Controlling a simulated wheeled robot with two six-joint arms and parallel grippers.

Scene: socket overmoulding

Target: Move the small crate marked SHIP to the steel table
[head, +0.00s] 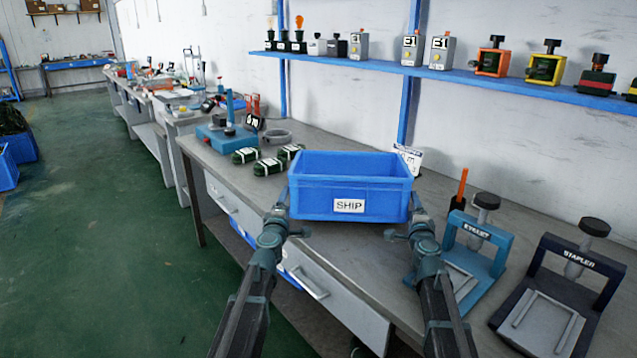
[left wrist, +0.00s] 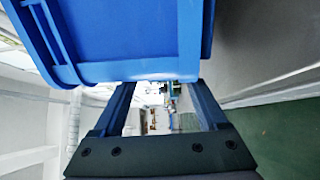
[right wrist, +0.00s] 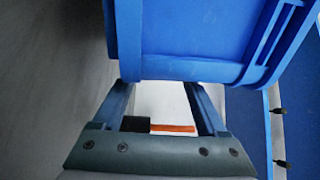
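The blue crate marked SHIP (head: 349,206) is level over the grey-topped bench (head: 345,250), with its open top up. I cannot tell whether its base touches the bench. My left gripper (head: 284,203) is at its left end and my right gripper (head: 416,209) at its right end, both low down. In the left wrist view the crate (left wrist: 130,35) hides the fingertips; the fingers stand well apart with a clear gap between them. In the right wrist view the crate (right wrist: 195,40) likewise covers the tips of spread fingers. I cannot tell which surface is the steel table.
Dark green bundles (head: 268,167) and a blue device (head: 225,140) lie left of the crate. A blue shelf (head: 460,76) runs above. Green floor (head: 90,240) is open at left.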

